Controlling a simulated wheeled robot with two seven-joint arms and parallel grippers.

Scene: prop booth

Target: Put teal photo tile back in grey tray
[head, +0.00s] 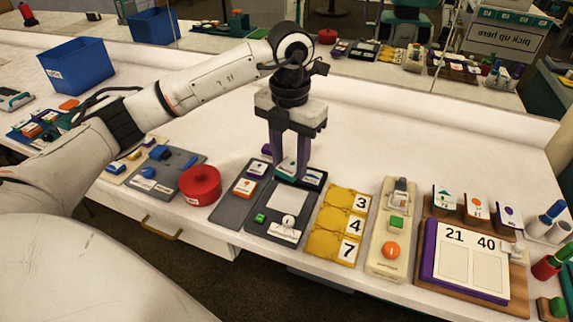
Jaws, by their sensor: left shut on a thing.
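My left gripper (289,172) points straight down and is shut on the teal photo tile (287,167), whose white and teal face shows between the fingers. A dark grey tray (232,208) lies just left of the gripper, with an orange-marked tile (245,188) and another white-faced tile (257,168) in it. A dark panel (292,238) with a pale square lies beside the tray, below the gripper. A blue-marked tile (314,178) is at its far right. The fingers hide part of the teal tile, and I cannot tell whether it touches the surface beneath. My right gripper is not in view.
A red round tin (200,184) stands left of the tray. Yellow number tiles (334,240), a beige button board (393,258) and a wooden calendar board (425,286) lie to the right. A blue bin (76,66) stands far left.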

